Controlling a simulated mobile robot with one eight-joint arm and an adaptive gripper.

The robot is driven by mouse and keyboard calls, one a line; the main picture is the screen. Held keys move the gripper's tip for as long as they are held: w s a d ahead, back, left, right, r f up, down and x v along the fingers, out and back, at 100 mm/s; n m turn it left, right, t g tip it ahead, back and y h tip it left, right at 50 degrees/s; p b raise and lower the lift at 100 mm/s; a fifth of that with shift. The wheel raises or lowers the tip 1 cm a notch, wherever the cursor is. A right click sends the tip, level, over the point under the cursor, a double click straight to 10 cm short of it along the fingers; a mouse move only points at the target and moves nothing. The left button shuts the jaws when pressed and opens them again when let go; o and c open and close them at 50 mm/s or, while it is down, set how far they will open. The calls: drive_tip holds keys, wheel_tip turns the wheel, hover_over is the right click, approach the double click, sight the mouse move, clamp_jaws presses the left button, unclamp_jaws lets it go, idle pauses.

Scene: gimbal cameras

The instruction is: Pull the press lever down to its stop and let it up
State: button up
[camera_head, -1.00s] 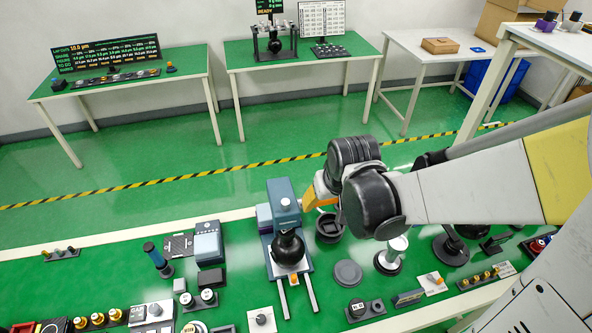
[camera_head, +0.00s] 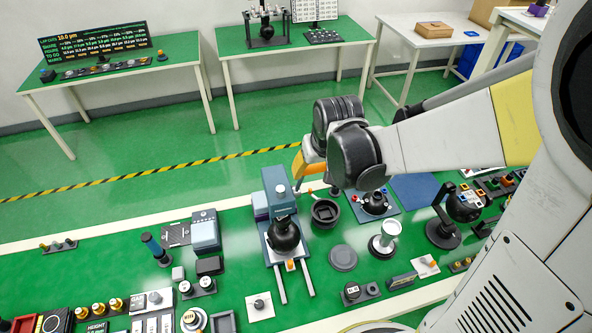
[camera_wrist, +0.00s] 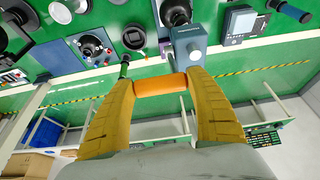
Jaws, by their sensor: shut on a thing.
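The press (camera_head: 277,187) is a blue-grey column on a base with two pale rails, standing on the green bench; its head (camera_wrist: 189,46) shows near the top of the wrist view. The lever's orange handle (camera_wrist: 160,86) lies crosswise beside the press head. My gripper (camera_wrist: 161,84) has its two yellow fingers closed around the ends of this handle. In the head view my gripper (camera_head: 297,168) is just right of the press column, and the handle is largely hidden by the fingers and arm. A dark round part (camera_head: 284,236) sits under the press head.
A dark square-holed pot (camera_head: 325,211) stands close to the right of the press. A grey disc (camera_head: 343,257) and a pale-topped stand (camera_head: 385,240) are nearer the front. A blue-grey box device (camera_head: 205,230) is at left. The floor behind the bench is clear.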

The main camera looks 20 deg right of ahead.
drive_tip(key=shift+w+r, duration=0.1)
drive_tip(key=shift+w, duration=0.25)
drive_tip(key=shift+w+r, duration=0.25)
drive_tip(key=shift+w, duration=0.4)
drive_tip(key=shift+w+r, duration=0.25)
drive_tip(key=shift+w, duration=0.4)
drive_tip(key=o, duration=1.3)
drive_tip(key=v, duration=1.2)
drive_tip(key=s+f+t+b, duration=0.1)
drive_tip(key=s+f+b, duration=0.3)
drive_tip(key=f+b, duration=0.5)
drive_tip(key=s+f+t+b, duration=0.1)
drive_tip(key=s+f+b, duration=0.4)
drive_tip(key=f+b, duration=0.4)
drive_tip(key=s+f+b, duration=0.4)
drive_tip(key=f+b, duration=0.5)
drive_tip(key=f, duration=0.2)
drive_tip(key=shift+s+a+f+t+b, duration=0.1)
drive_tip(key=shift+s+t+b, duration=0.2)
drive_tip(key=shift+t+b, duration=0.1)
